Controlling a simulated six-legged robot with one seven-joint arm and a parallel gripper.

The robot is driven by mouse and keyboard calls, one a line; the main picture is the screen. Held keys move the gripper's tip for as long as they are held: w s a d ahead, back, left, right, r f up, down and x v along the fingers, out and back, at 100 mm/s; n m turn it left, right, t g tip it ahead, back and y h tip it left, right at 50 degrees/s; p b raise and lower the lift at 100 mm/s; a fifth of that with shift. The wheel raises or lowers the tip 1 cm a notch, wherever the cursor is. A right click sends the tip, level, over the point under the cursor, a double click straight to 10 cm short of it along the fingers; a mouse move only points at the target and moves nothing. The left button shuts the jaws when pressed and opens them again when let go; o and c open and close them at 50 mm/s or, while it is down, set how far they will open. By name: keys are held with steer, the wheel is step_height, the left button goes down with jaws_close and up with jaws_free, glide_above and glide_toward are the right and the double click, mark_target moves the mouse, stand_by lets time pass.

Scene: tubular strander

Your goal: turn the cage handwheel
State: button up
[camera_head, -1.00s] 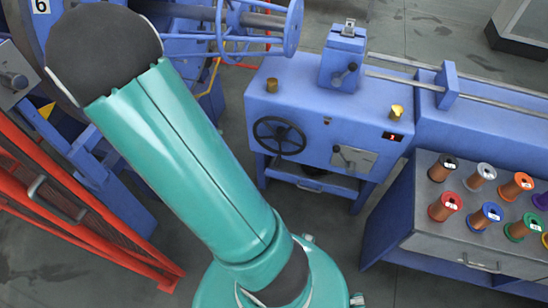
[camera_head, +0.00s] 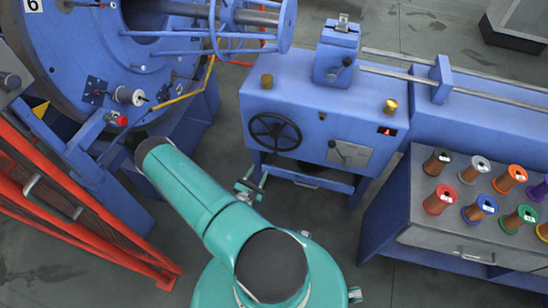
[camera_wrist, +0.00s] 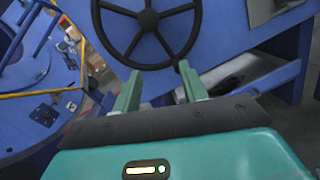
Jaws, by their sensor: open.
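The cage handwheel (camera_head: 275,132) is a black spoked wheel on the front of the blue machine cabinet. In the wrist view the handwheel (camera_wrist: 148,18) is at the top centre, its upper rim cut off by the frame edge. My gripper (camera_wrist: 158,80) is open, its two green fingers pointing toward the lower rim. The fingers are spread to either side of the rim's bottom and hold nothing. Whether they touch the rim is unclear. In the head view a small part of my gripper (camera_head: 252,186) shows below the handwheel, beyond my green arm.
The cabinet (camera_head: 310,100) also carries a lever plate (camera_head: 349,153) right of the wheel. A bench (camera_head: 440,232) with several wire spools stands at right. The large blue strander disc (camera_head: 75,75) and an orange-red fence (camera_head: 75,210) are at left.

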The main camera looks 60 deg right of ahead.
steer(key=n+t, duration=0.2)
glide_toward(272, 162)
steer(key=a, duration=0.1)
steer(key=shift+y, duration=0.4)
steer(key=d, duration=0.4)
steer(key=w+d, duration=0.1)
steer(key=d, duration=0.8)
steer(key=shift+w+d+r, duration=0.2)
steer(key=shift+w+r, duration=0.15)
jaws_close()
